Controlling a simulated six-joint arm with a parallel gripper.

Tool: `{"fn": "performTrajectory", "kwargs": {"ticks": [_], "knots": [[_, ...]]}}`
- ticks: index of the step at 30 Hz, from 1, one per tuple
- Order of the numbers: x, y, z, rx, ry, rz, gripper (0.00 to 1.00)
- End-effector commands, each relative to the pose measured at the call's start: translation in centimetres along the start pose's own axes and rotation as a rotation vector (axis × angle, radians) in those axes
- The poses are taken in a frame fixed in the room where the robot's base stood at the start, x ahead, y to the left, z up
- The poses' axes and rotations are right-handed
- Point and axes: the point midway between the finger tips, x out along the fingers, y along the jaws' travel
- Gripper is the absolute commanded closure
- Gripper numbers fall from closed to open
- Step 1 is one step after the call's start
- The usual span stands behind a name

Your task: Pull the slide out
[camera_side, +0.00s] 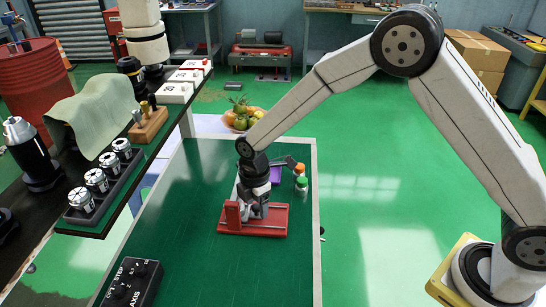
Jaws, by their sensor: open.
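A red slide fixture (284,219) lies on the green top of the cart. It has a flat red base, pale rails running left to right and a red upright block (233,215) at its left end. My gripper (256,208) points down over the middle of the fixture. Its jaws are open, close to the grey part between the rails. The gripper hides much of that middle part, and I cannot tell whether the fingers touch it.
Bottles with orange and green caps (302,186) and a purple item (276,175) stand just behind the fixture. A black control box (131,284) lies at the front left. A dark side shelf holds a collet rack (110,187). The green top left of the fixture is clear.

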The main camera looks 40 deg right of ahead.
Motion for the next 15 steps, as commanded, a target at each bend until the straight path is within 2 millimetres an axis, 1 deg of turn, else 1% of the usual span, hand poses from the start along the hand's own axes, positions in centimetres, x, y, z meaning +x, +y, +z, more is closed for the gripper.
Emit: {"fn": "performTrajectory", "kwargs": {"ticks": [5, 6, 8, 9, 11, 12, 13, 15], "knots": [[0.02, 0.01, 0.0, 0.0, 0.0, 0.0, 0.3], [0.01, 0.01, 0.0, 0.0, 0.0, 0.0, 0.34], [0.01, 0.0, 0.0, 0.0, 0.0, 0.0, 0.53], [0.01, 0.0, 0.0, 0.0, 0.0, 0.0, 0.65], [0.0, 0.0, 0.0, 0.0, 0.0, 0.0, 0.84], [0.0, 0.0, 0.0, 0.0, 0.0, 0.0, 0.97], [0.0, 0.0, 0.0, 0.0, 0.0, 0.0, 1.0], [0.0, 0.0, 0.0, 0.0, 0.0, 0.0, 1.0]]}}
